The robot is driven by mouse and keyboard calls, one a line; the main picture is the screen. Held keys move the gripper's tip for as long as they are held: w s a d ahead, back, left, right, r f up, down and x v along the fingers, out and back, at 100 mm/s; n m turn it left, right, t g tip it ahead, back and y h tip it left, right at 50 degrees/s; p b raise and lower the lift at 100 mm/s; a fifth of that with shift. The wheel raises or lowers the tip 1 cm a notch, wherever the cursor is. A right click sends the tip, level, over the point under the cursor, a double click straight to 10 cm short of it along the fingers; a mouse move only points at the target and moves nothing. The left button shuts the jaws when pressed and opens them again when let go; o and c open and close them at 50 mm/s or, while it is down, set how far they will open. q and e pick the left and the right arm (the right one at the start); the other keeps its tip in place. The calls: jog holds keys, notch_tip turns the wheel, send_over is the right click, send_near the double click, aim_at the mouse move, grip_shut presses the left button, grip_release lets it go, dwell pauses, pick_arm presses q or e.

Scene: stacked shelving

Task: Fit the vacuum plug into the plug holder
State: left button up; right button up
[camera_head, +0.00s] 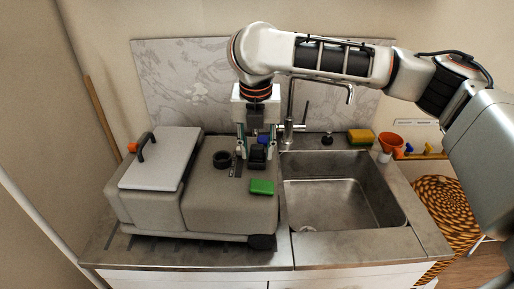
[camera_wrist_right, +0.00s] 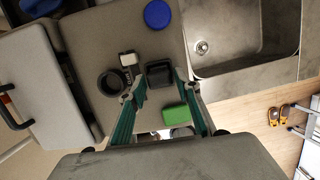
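My right gripper (camera_head: 258,150) points straight down over the top of a grey machine. Its fingers are spread, and they also show in the wrist view (camera_wrist_right: 159,82). A black square block (camera_head: 257,153) sits between and below the fingertips; it shows in the wrist view too (camera_wrist_right: 158,73). I cannot tell whether the fingers touch it. Left of it stand a black ring (camera_head: 222,159) and a small grey-and-black piece (camera_wrist_right: 130,62). Which of these is the vacuum plug and which is the plug holder, I cannot tell for sure. My left gripper is not in view.
The grey machine (camera_head: 150,210) with a white lid (camera_head: 160,165) stands left of the sink (camera_head: 335,200). A green block (camera_head: 262,187) and a blue round cap (camera_wrist_right: 157,14) lie near the gripper. The tap (camera_head: 290,110) rises close to my right arm. A yellow sponge (camera_head: 360,136) lies behind the sink.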

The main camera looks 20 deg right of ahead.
dwell(0.4)
jog(key=shift+r, duration=0.15)
jog(key=shift+r, duration=0.8)
jog(key=o, duration=0.5)
jog(key=shift+o, duration=0.2)
notch_tip(320, 180, up, 12)
jog(key=s, duration=0.2)
jog(key=shift+a, duration=0.4)
